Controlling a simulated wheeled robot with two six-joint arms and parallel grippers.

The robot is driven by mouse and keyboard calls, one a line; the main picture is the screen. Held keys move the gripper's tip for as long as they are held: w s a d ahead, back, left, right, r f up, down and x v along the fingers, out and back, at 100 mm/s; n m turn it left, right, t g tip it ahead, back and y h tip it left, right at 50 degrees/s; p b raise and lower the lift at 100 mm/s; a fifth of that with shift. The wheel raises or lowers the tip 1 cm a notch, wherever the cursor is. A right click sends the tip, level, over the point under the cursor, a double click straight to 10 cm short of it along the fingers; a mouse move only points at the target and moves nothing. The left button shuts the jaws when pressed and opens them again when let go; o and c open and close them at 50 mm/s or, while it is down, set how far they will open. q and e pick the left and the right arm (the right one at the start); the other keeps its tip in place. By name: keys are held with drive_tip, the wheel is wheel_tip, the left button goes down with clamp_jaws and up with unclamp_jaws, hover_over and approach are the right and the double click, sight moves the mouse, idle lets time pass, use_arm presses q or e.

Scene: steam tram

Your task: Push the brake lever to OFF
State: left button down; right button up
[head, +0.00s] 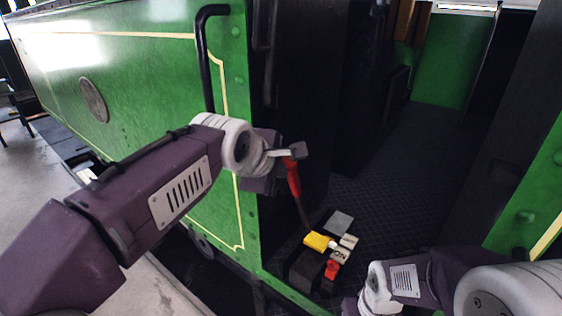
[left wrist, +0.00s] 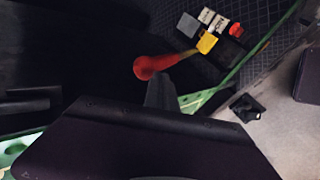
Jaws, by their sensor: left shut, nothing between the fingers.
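The brake lever has a red handle (head: 294,178) on a thin dark shaft. It leans up and to the left from a yellow block (head: 319,241) at its foot. My left gripper (head: 297,152) is shut and empty at the top of the red handle; I cannot tell if it touches. In the left wrist view the red handle (left wrist: 155,66) lies just beyond the shut fingers (left wrist: 160,92). Small white label plates (head: 344,248) stand beside the yellow block, their lettering too small to read surely. My right gripper (head: 352,305) is low at the bottom edge, mostly hidden.
A green tram side panel (head: 130,80) with a black grab rail (head: 204,60) stands left of the lever. A grey block (head: 340,222) and a red block (head: 332,269) sit near the lever's foot. The dark patterned floor (head: 390,180) behind is clear.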

use_arm(q)
drive_tip(key=shift+w+d+r, duration=0.1)
drive_tip(key=shift+w+d, duration=0.05)
drive_tip(key=shift+w, duration=0.15)
